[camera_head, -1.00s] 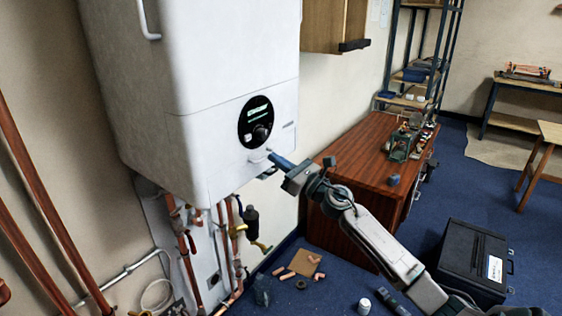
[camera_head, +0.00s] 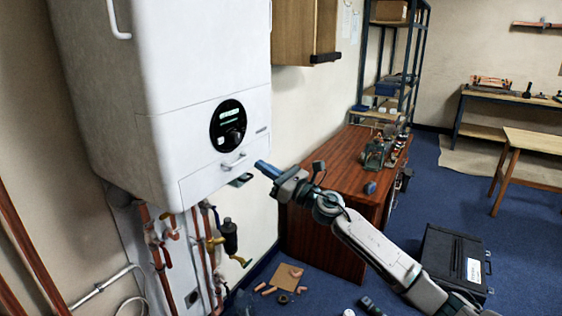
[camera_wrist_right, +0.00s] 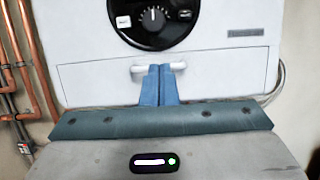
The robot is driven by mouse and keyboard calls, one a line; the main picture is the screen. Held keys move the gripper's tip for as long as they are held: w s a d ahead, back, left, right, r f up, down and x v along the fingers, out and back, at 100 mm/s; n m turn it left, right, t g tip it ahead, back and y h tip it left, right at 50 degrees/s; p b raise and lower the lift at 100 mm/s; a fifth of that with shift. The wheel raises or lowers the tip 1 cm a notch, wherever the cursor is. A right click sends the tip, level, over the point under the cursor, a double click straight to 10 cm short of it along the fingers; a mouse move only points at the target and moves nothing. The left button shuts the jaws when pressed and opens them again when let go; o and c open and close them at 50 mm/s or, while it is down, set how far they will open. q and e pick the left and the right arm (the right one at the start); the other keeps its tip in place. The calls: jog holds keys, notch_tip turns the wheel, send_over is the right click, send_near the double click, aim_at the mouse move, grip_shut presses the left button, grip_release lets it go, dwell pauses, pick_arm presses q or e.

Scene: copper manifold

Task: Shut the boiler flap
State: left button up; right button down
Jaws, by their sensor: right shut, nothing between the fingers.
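The boiler (camera_head: 165,95) hangs on the wall at the left in the head view. Its flap (camera_head: 203,180) is the low front panel with a small white handle (camera_head: 234,163), under the round control dial. The flap looks flush with the boiler front, and in the wrist view the flap (camera_wrist_right: 222,72) also lies flat below the dial. My right gripper (camera_head: 260,166) is shut and empty, its blue fingers pointing at the handle with a small gap. In the wrist view its fingertips (camera_wrist_right: 158,68) overlap the middle of the handle. My left gripper is out of view.
Copper pipes (camera_head: 157,262) and valves run below the boiler. A wall cupboard (camera_head: 304,30) hangs to its right. A wooden cabinet (camera_head: 325,235) stands behind my right arm. A black case (camera_head: 452,262) and small loose parts lie on the blue floor.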

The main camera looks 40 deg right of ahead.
jog(key=s+d+r+b, duration=0.1)
jog(key=s+r, duration=0.2)
jog(key=r, duration=0.2)
jog(key=shift+d, duration=0.25)
